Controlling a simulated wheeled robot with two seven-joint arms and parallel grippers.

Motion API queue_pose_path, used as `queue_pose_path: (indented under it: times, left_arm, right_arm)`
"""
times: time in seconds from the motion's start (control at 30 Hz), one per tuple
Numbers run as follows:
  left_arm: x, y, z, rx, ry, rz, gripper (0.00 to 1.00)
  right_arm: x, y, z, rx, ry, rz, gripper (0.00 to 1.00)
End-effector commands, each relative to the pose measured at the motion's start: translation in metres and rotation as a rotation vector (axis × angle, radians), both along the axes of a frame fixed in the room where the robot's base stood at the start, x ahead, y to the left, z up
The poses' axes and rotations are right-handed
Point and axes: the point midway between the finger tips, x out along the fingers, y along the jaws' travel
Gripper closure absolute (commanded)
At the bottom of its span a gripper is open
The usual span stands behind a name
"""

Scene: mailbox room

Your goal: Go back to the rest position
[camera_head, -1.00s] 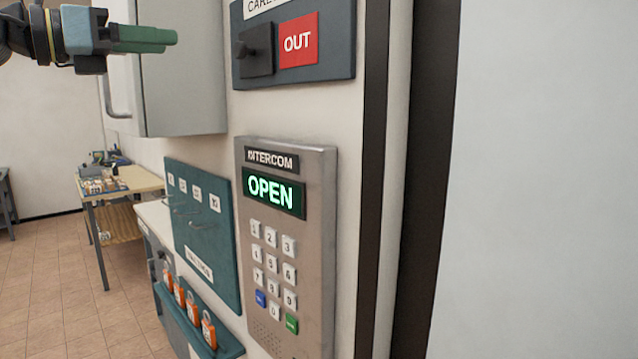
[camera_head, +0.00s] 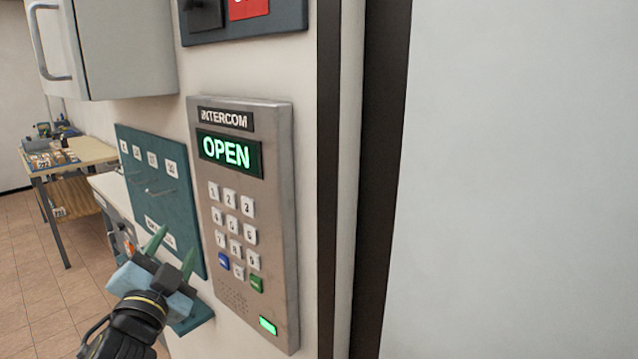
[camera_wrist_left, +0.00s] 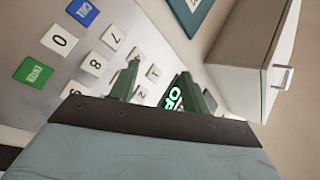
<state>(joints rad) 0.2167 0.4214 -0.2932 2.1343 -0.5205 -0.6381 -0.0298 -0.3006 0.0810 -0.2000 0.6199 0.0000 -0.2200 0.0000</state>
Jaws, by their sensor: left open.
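My left gripper (camera_head: 172,254) is in the lower left of the head view, its green fingers pointing up and spread apart with nothing between them. It is in front of the lower part of the teal hook board (camera_head: 160,190) and left of the intercom (camera_head: 285,200), whose screen reads OPEN in green. In the left wrist view the two fingers (camera_wrist_left: 155,88) stand apart, with the intercom keypad (camera_wrist_left: 75,50) to their left and behind them. The green screen (camera_wrist_left: 175,98) is partly hidden by a finger. My right gripper is not in view.
A grey cabinet (camera_head: 125,50) with a handle hangs at the upper left. A panel with a red sign (camera_head: 248,8) is above the intercom. A wooden table (camera_head: 85,152) with small items stands at the back left. A dark door frame (camera_head: 375,200) is to the right.

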Motion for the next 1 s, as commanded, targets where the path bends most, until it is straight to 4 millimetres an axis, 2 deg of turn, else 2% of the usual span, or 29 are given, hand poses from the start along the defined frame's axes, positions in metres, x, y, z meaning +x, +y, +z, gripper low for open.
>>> queue_pose_path:
  times: [0.03,0.1,0.17,0.2,0.33,0.4,0.5,0.6,0.77,0.8,1.0]
  left_arm:
    - [-0.015,0.004,-0.040,-0.090,0.125,0.030,0.53]
    - [-0.037,0.008,-0.089,-0.199,0.289,0.073,0.53]
    - [-0.061,0.009,-0.129,-0.282,0.431,0.113,0.53]
    - [-0.080,0.010,-0.153,-0.333,0.524,0.138,0.53]
    - [-0.143,0.006,-0.218,-0.470,0.804,0.213,0.53]
    - [-0.175,0.002,-0.241,-0.522,0.926,0.245,0.53]
    - [-0.216,-0.003,-0.265,-0.581,1.075,0.285,0.53]
    - [-0.254,-0.010,-0.282,-0.629,1.205,0.317,0.53]
    - [-0.312,-0.019,-0.298,-0.693,1.398,0.363,0.53]
    - [-0.319,-0.021,-0.304,-0.701,1.427,0.371,0.53]
    - [-0.304,-0.022,-0.357,-0.690,1.437,0.376,0.53]
  right_arm:
    - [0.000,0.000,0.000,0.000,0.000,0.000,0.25]
    - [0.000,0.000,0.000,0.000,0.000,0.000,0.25]
    - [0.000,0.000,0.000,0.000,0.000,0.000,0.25]
    - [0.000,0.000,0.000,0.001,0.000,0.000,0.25]
    - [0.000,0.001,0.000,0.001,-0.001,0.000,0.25]
    - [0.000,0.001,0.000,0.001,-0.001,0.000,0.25]
    - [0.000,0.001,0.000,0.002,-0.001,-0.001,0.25]
    - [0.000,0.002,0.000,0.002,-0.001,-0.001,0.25]
    - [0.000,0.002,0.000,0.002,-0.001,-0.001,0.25]
    - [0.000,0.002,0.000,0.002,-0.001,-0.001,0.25]
    - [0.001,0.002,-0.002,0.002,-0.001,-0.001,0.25]
